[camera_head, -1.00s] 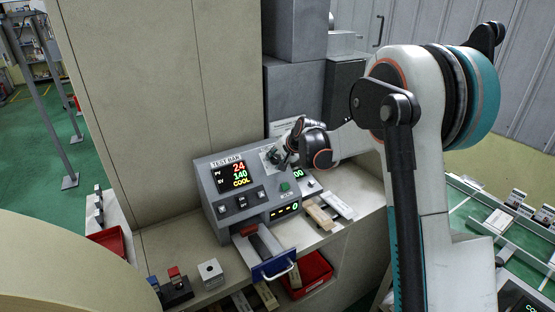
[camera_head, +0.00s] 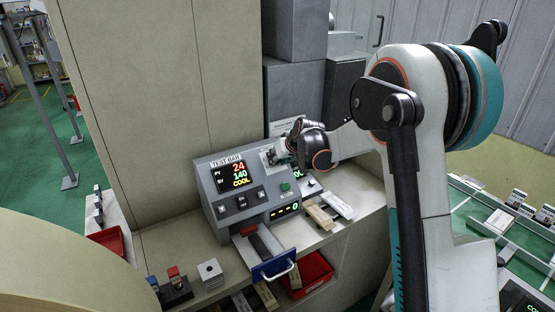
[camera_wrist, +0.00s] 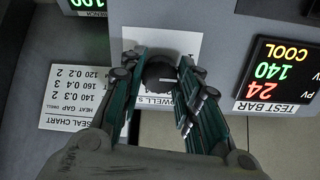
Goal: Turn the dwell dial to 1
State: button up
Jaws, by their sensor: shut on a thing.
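The dwell dial (camera_wrist: 158,73) is a dark round knob on a white plate, with "DWELL s" partly readable below it in the wrist view. A short white mark on the dial points right in that view. The scale numbers around it cannot be read. My gripper (camera_wrist: 162,76) has its green-sided fingers on both sides of the dial, shut on it. In the head view my gripper (camera_head: 280,155) is at the upper right of the grey test bar unit (camera_head: 207,184) and hides the dial.
The unit's screen (camera_head: 238,176) reads 24, 140 and COOL. A seal chart (camera_wrist: 75,97) lies left of the dial in the wrist view. A blue-fronted drawer (camera_head: 272,264) sticks out below the unit. Pale bars (camera_head: 321,217) lie at the right, above a red bin (camera_head: 318,270).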

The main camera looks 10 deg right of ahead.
jog(key=shift+n, duration=2.1)
jog(key=o, duration=1.1)
jog(key=shift+c, duration=0.2)
jog(key=v, duration=1.2)
